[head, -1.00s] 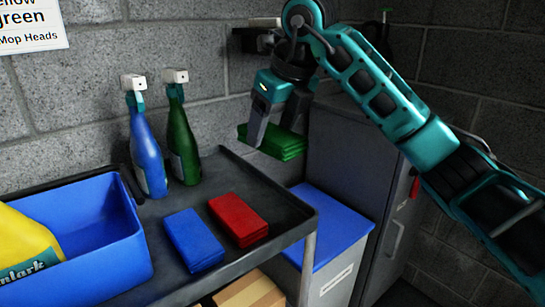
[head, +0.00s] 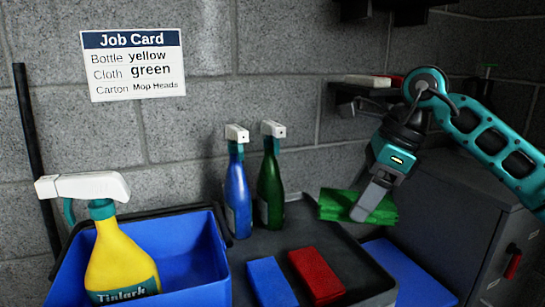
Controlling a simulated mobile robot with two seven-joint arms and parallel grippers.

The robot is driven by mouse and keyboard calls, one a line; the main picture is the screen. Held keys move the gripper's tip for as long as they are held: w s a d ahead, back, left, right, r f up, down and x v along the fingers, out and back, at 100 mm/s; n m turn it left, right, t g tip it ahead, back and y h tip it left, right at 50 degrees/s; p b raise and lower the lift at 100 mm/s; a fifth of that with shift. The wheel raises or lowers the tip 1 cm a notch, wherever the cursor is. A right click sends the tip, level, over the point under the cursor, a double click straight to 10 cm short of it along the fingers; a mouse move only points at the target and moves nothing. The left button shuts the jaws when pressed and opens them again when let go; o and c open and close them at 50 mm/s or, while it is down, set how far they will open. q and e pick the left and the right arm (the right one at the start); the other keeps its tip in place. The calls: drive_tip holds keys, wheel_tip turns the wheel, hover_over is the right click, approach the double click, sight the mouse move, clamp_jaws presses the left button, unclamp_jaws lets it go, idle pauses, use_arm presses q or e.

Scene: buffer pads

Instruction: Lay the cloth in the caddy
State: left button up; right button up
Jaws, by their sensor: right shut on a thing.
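The green cloth (head: 340,205) is a folded pad, held in the air above the right end of the cart's tray. My right gripper (head: 368,208) is shut on it, with the arm coming in from the right. The caddy (head: 190,250) is an open blue box at the lower left. A yellow spray bottle (head: 118,262) with a white trigger stands in the caddy's left part. The inside to the right of the bottle looks empty, though the front is cut off by the frame. My left gripper is not in view.
A blue cloth (head: 270,283) and a red cloth (head: 316,276) lie on the tray (head: 290,240). A blue bottle (head: 238,198) and a green bottle (head: 271,190) stand behind them, right of the caddy. A job card (head: 133,65) on the wall reads yellow bottle, green cloth, Mop Heads carton. A grey cabinet (head: 460,205) stands right.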

sight(377, 223)
drive_tip(key=s+f+n+g+p, duration=0.1)
drive_tip(key=n, duration=0.2)
drive_tip(key=s+d+f+n+g+p, duration=0.1)
drive_tip(key=f+n, duration=0.1)
drive_tip(key=n, duration=0.2)
drive_tip(key=s+f+n+g+h+p, duration=0.1)
drive_tip(key=s+f+n+g, duration=0.1)
drive_tip(key=n, duration=0.2)
drive_tip(key=shift+s+d, duration=0.1)
drive_tip(key=shift+d, duration=0.05)
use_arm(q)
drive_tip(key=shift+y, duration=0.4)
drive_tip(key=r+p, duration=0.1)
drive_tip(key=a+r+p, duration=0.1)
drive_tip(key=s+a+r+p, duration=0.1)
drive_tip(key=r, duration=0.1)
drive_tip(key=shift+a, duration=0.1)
use_arm(e)
drive_tip(key=s+d+f+n+g+h, duration=0.1)
drive_tip(key=s+d+f+n+h, duration=0.1)
drive_tip(key=s+n, duration=0.4)
wheel_tip(377, 223, down, 3)
drive_tip(key=n+h, duration=0.1)
drive_tip(key=n, duration=0.2)
drive_tip(key=shift+d+r+n+g, duration=0.15)
drive_tip(key=shift+d+n+g, duration=0.15)
drive_tip(key=shift+d+n, duration=0.1)
